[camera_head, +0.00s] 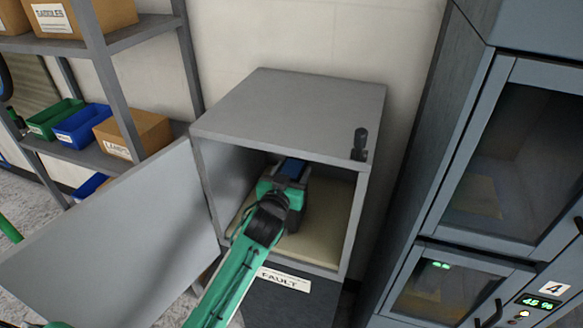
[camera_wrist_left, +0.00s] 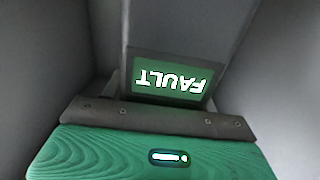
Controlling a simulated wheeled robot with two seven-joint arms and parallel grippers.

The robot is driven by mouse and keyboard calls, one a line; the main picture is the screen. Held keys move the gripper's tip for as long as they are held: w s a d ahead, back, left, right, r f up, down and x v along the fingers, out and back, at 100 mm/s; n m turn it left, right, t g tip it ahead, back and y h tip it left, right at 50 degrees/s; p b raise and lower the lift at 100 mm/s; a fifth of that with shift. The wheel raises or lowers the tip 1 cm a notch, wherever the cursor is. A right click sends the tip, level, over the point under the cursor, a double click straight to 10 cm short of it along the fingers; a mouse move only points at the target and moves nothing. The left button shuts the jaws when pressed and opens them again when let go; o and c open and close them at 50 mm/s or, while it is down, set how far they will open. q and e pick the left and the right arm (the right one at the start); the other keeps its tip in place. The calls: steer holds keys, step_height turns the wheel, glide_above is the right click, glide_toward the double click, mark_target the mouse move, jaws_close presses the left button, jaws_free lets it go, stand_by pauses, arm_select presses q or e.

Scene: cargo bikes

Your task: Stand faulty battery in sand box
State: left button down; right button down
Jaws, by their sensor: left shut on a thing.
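The sand box (camera_head: 270,105) is a grey metal cabinet against the wall, its door (camera_head: 120,235) swung open to the left. Its floor is covered with beige sand (camera_head: 325,225). In the left wrist view the battery's grey body (camera_wrist_left: 190,30) carries a green screen reading FAULT, upside down in the picture. The battery looks roughly upright; its lower end is hidden, so I cannot tell whether it touches the sand. My right gripper is out of view.
A "FAULT" label (camera_head: 284,279) is on the front below the opening. A grey shelf (camera_head: 145,35) with cartons and coloured bins stands left. A dark cabinet with glass doors (camera_head: 515,150) stands close on the right. Box side walls are near my gripper.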

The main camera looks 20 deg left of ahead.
arm_select(q)
steer(key=shift+r, duration=0.25)
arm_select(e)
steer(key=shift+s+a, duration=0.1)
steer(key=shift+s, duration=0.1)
arm_select(q)
steer(key=c, duration=0.9)
jaws_free()
steer(key=shift+f, duration=0.35)
steer(key=o, duration=0.4)
steer(key=shift+o, duration=0.4)
steer(key=shift+s+r, duration=0.1)
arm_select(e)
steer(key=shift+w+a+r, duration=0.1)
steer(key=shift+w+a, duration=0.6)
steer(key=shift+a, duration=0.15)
arm_select(q)
steer(key=shift+s, duration=0.2)
steer(key=s+b, duration=0.1)
steer(key=s, duration=1)
steer(key=shift+s+a+b, duration=0.2)
steer(key=shift+s+b, duration=0.05)
steer(key=shift+b, duration=0.15)
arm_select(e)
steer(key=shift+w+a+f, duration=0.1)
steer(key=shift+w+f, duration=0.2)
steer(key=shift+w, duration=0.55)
